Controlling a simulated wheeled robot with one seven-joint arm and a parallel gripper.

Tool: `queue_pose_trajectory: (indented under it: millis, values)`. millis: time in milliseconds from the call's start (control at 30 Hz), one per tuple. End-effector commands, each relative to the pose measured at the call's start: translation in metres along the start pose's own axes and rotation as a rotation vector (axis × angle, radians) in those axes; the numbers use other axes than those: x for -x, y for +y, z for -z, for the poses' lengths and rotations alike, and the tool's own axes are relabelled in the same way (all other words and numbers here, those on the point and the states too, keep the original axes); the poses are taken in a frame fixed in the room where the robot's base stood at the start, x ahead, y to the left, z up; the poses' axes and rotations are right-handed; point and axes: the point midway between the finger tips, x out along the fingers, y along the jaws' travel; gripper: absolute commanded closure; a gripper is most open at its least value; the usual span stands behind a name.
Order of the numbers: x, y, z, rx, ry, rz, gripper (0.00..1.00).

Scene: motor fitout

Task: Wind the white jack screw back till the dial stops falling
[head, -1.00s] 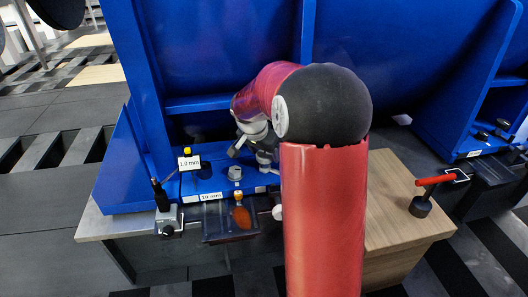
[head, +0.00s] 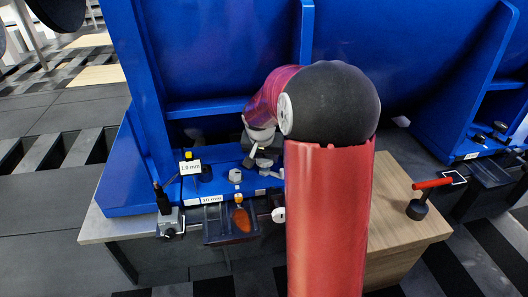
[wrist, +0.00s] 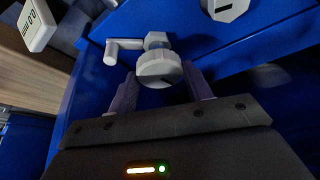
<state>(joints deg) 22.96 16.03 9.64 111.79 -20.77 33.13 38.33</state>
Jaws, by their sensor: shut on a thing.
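The white jack screw (wrist: 158,68) is a round ribbed knob with a dark line on its face and a small crank-like arm on its left, set against blue metal. My gripper (wrist: 160,88) has its two purple-grey fingers on either side of the knob, shut on it. In the head view my gripper (head: 255,158) is mostly hidden behind my own arm, low over the blue motor foot. A white dial-like readout (wrist: 38,25) is cut off at the upper left of the wrist view; its digits look like zeros but are not fully legible.
The blue motor housing (head: 220,60) rises close behind. A tag reading 1.0 mm (head: 190,167), a dark tray with an orange item (head: 241,220), and a grey box with a black lever (head: 170,222) stand nearby. A red-handled tool (head: 430,184) is on the wooden top (head: 395,220).

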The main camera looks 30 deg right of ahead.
Motion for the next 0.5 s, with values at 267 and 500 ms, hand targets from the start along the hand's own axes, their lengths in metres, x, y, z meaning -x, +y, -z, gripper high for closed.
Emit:
queue_pose_trajectory:
  millis: [267, 500]
  values:
    - [0.0052, 0.0029, 0.0025, 0.209, -0.002, 0.088, 0.73]
    - [0.0042, 0.0033, 0.0026, 0.345, -0.001, 0.146, 0.73]
